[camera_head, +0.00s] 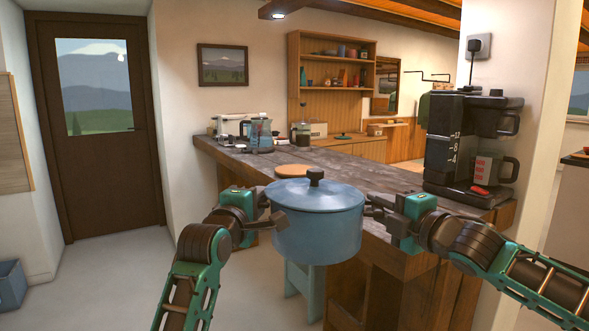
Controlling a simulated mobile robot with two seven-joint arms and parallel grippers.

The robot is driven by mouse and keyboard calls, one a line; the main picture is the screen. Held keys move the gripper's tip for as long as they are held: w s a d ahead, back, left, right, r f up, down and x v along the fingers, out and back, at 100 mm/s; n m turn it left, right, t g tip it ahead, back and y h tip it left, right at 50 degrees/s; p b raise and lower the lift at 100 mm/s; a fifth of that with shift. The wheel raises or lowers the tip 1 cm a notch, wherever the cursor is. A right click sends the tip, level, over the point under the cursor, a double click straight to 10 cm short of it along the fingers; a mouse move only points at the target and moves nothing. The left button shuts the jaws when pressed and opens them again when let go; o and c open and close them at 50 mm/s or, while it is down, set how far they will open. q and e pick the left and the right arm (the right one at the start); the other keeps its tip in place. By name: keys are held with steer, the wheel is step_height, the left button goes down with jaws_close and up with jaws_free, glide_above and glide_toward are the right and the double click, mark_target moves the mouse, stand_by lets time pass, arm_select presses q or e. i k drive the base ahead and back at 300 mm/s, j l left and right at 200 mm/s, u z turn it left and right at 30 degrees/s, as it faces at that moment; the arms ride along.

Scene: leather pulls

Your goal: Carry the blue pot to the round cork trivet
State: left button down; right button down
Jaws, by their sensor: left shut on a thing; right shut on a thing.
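The blue pot (317,236) hangs upright between my two grippers, with its lid and dark knob on. It is in front of the counter's near end and hides part of the counter's edge. My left gripper (277,219) is shut at the pot's left side, and my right gripper (370,207) is shut at its right side. The handles are mostly hidden by the fingers. The round cork trivet (293,171) lies on the counter just behind the pot's lid, partly hidden by the lid and knob.
The dark wooden counter (395,180) runs back to the left. A black coffee machine (446,145) with a mug and a red item stands at its right end. A kettle (261,133) and other kitchenware stand at the back. A blue stool (305,285) is below the pot.

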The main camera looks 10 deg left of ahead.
mark_target(296, 168)
steer(key=i+j, duration=0.15)
steer(key=i, duration=0.35)
steer(key=i+j, duration=0.15)
steer(key=i, duration=0.4)
steer(key=i+j, duration=0.2)
steer(key=i, duration=0.3)
steer(key=i+j, duration=0.15)
steer(key=i, duration=0.35)
